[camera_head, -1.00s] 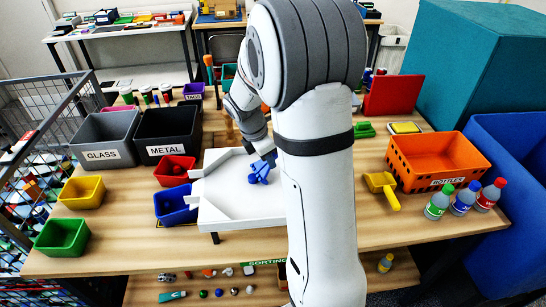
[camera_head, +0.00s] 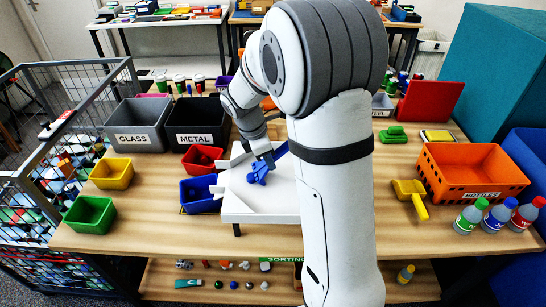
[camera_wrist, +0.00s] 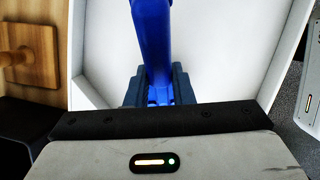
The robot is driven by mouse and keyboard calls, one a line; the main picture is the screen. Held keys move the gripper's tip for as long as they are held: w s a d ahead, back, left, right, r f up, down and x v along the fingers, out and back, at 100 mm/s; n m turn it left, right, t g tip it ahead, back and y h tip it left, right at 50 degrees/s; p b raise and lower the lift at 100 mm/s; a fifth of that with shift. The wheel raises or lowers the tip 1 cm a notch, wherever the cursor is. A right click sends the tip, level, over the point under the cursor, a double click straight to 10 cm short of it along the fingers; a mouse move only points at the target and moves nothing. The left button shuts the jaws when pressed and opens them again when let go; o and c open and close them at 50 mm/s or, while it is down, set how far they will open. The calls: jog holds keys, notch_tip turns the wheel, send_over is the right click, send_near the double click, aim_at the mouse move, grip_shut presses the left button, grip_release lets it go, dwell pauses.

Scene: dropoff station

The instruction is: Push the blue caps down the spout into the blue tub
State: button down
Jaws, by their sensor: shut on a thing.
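My gripper (camera_head: 264,158) is shut on a blue tool (camera_head: 281,151) above the white tray (camera_head: 245,210). In the wrist view the tool's blue handle (camera_wrist: 153,40) runs up from between the dark jaws (camera_wrist: 160,90). Its far end is out of that view. In the head view blue shapes (camera_head: 258,174) show below the jaws on the tray; I cannot tell tool head from caps there. The tray narrows between white walls toward its left side, where the blue tub (camera_head: 201,194) stands close to the tray's edge. The inside of the tub is too small to read.
A red bin (camera_head: 203,158) stands just behind the blue tub. Black METAL (camera_head: 196,125) and grey GLASS bins are behind left. Yellow and green bins stand at left. An orange BOTTLES crate (camera_head: 470,175) and yellow scoop (camera_head: 411,196) are at right. My arm hides the tray's right part.

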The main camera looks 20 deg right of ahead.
aim_at(231, 180)
jog(key=shift+a+m, duration=0.6)
jog(key=shift+a, duration=0.85)
jog(key=shift+w+a+m+g+p, duration=0.1)
jog(key=shift+a+m+g+p, duration=0.3)
jog(key=shift+a, duration=0.6)
jog(key=shift+w+a+m+g, duration=0.1)
jog(key=shift+a+m, duration=0.5)
jog(key=shift+a, duration=0.35)
jog(key=shift+w+a+p, duration=0.15)
jog(key=shift+w+a, duration=0.05)
jog(key=shift+a, duration=0.45)
jog(key=shift+w+a+p, duration=0.15)
jog(key=shift+w+a, duration=0.1)
jog(key=shift+a, duration=0.35)
jog(key=shift+w+a+p, duration=0.15)
jog(key=shift+w+a, duration=0.05)
jog(key=shift+a, duration=0.45)
jog(key=shift+r+p, duration=0.3)
jog(key=shift+s+d+r+p, duration=0.1)
jog(key=shift+d+r+p, duration=0.1)
jog(key=shift+r+p, duration=0.5)
jog(key=shift+s+d+r+p, duration=0.15)
jog(key=shift+r+p, duration=0.3)
jog(key=shift+r, duration=0.5)
jog(key=shift+w+d+r+p, duration=0.1)
jog(key=shift+d+r+p, duration=0.1)
jog(key=shift+r+p, duration=0.5)
jog(key=shift+r, duration=0.15)
